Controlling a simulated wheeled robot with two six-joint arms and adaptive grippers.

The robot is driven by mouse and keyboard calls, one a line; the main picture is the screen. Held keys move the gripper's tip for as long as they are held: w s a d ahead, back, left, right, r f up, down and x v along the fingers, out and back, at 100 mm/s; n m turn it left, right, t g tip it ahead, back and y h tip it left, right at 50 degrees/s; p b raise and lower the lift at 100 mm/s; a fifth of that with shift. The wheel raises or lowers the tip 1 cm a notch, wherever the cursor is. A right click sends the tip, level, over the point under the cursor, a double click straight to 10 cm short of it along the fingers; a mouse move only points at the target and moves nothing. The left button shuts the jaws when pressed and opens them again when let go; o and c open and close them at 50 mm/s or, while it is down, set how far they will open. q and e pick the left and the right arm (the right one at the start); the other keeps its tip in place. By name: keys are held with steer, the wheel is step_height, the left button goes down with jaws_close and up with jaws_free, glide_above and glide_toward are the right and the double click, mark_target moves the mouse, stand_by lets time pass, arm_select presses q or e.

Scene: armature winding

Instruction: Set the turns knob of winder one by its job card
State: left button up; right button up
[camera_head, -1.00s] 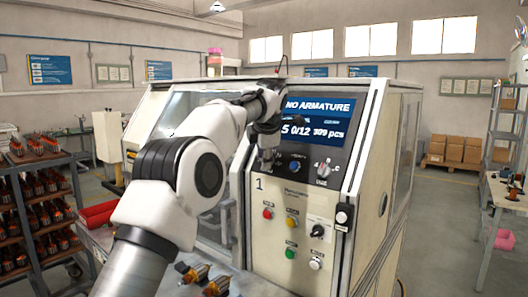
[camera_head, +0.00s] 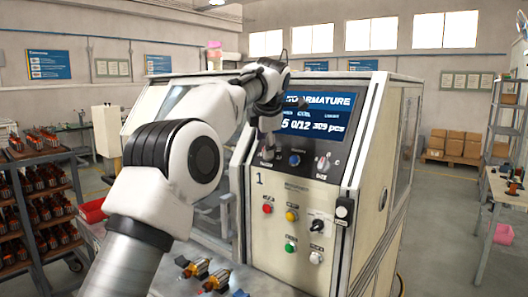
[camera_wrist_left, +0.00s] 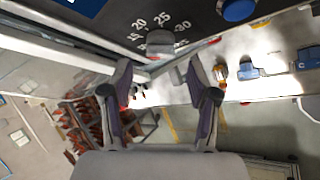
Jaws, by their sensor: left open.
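Winder one (camera_head: 262,215) is the cream machine marked 1, with a dark sloping control panel under a blue screen. Its turns knob (camera_wrist_left: 160,40) is a grey knob at the top of the left wrist view, with 15, 20 and 25 printed around it. My left gripper (camera_wrist_left: 159,68) is open, its two fingers apart and pointing toward the knob, with nothing seen between them. In the head view my left gripper (camera_head: 268,146) is at the left end of the panel and largely hides that knob. I cannot clearly make out a job card.
A blue knob (camera_head: 294,160) and a size selector (camera_head: 323,162) sit right of the gripper. Red, yellow, green and white buttons and a black switch (camera_head: 317,227) are below. Armatures (camera_head: 206,275) lie in front.

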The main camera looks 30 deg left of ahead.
arm_select(q)
steer(key=v, duration=0.8)
